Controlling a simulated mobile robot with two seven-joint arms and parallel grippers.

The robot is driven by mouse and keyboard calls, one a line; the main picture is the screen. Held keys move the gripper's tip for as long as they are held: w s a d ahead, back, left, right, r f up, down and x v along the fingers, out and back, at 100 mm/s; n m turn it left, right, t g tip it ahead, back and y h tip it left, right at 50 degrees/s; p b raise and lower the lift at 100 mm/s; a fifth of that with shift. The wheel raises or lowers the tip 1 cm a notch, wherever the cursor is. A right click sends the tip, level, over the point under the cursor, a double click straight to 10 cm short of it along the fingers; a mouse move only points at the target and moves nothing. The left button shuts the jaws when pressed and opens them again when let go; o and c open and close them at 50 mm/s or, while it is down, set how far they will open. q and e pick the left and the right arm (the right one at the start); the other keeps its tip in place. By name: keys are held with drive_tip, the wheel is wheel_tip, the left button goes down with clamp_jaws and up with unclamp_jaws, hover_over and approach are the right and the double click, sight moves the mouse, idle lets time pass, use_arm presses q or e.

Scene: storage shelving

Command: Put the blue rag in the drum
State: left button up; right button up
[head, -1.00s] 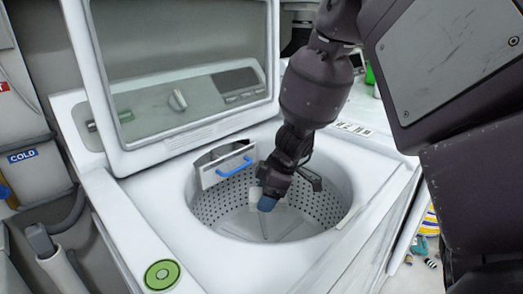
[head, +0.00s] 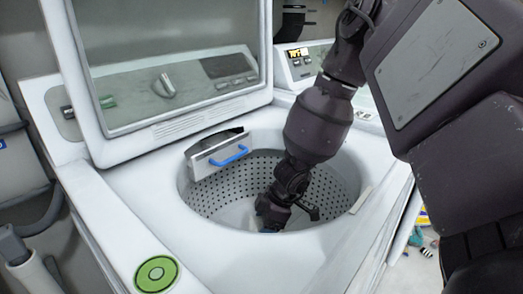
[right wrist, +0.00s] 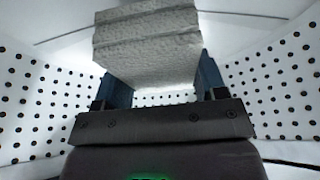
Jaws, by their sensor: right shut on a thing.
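The drum (head: 330,191) is the round, perforated tub of the open white washing machine (head: 130,205). Its dotted wall (right wrist: 268,85) surrounds my gripper in the right wrist view. My right gripper (head: 270,223) is down inside the drum, near its bottom, partly behind the front rim. In the right wrist view its blue fingers (right wrist: 163,85) are shut on a pale grey-white, rough-textured, block-shaped thing (right wrist: 148,45). I cannot tell whether it is the rag; no blue shows on it. In the head view the held thing is hidden. My left gripper is not in view.
The raised lid (head: 165,65) stands behind the drum on the left. A dispenser drawer with a blue handle (head: 229,155) juts over the drum's back left rim. A green round mark (head: 156,273) is on the front corner. Small items lie at right.

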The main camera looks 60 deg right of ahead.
drive_tip(key=shift+f, duration=0.4)
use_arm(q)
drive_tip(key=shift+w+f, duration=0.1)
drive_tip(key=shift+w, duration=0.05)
use_arm(e)
drive_tip(key=shift+f, duration=0.1)
use_arm(q)
drive_tip(key=shift+b, duration=0.3)
use_arm(e)
drive_tip(key=shift+f, duration=0.15)
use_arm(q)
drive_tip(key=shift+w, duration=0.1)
use_arm(e)
drive_tip(key=o, duration=1)
